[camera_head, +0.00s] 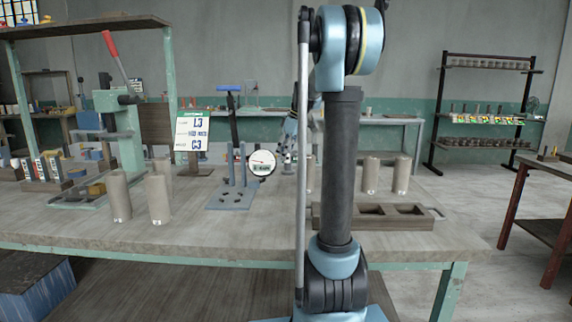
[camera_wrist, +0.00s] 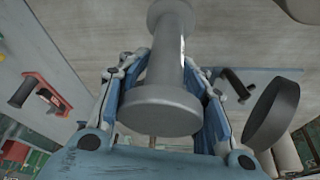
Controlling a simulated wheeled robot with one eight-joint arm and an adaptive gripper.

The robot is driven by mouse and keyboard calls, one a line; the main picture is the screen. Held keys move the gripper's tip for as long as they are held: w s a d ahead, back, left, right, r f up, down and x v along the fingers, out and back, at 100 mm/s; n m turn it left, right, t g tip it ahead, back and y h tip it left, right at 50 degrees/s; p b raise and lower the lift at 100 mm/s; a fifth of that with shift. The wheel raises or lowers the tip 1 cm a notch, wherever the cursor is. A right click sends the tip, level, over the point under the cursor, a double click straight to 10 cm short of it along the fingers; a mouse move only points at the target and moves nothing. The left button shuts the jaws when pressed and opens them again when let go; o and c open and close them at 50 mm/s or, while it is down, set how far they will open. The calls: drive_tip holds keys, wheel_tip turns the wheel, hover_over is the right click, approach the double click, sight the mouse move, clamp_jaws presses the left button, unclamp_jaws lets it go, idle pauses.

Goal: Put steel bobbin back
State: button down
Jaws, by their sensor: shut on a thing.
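The steel bobbin (camera_wrist: 160,106), a grey spool with a wide round flange at each end, is in the wrist view. My gripper (camera_wrist: 173,68) is shut on its narrow middle, one finger on each side. The near flange is below the fingers and the far flange is toward the top of that view. In the head view my gripper (camera_head: 290,135) is only partly visible behind my arm, above the far part of the workbench. The bobbin cannot be made out there.
On the workbench (camera_head: 270,238) stand grey cylinders at left (camera_head: 157,193) and right (camera_head: 402,176). A wooden tray with square recesses (camera_head: 428,222) is partly behind my arm. A blue pegged stand (camera_head: 232,200), a dial gauge (camera_head: 262,162) and a lever press (camera_head: 127,135) stand left of it.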

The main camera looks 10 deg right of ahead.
sight(284, 170)
drive_tip(key=shift+f, duration=1.85)
drive_tip(key=c, duration=0.8)
unclamp_jaws()
drive_tip(key=shift+r, duration=0.1)
drive_tip(key=v, duration=1.2)
drive_tip(key=shift+s+a, duration=0.1)
